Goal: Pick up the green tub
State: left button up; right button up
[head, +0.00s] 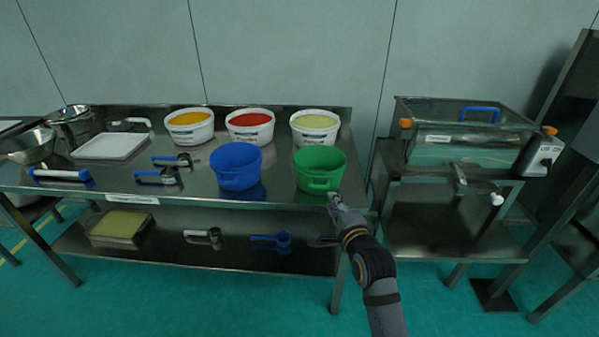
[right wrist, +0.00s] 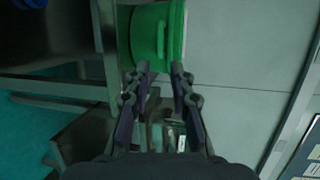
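The green tub (head: 320,167) stands upright near the front right edge of the steel table, with a handle on its front side. It also shows at the top of the right wrist view (right wrist: 148,32). My right gripper (head: 335,197) is just in front of the tub's lower front, beside the handle. In the right wrist view its two fingers (right wrist: 160,70) are spread apart, with the tub's handle side just ahead of them. I cannot tell whether a fingertip touches the tub. My left gripper is not in view.
A blue tub (head: 237,167) stands left of the green one. Behind them are white tubs with orange (head: 189,127), red (head: 250,126) and pale yellow (head: 315,128) contents. Scoops (head: 157,176) and a white tray (head: 110,146) lie left. A water bath (head: 465,132) stands right, across a gap.

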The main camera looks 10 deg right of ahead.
aim_at(324, 188)
jog(key=w, duration=0.2)
jog(key=w+f, duration=0.1)
jog(key=w, duration=0.1)
jog(key=shift+w+d, duration=0.1)
jog(key=shift+w, duration=0.85)
jog(key=w, duration=0.2)
jog(key=w+f, duration=0.1)
jog(key=w, duration=0.1)
jog(key=shift+w+d+f, duration=0.1)
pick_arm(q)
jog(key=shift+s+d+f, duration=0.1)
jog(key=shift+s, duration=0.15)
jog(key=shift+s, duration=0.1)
pick_arm(e)
grip_shut()
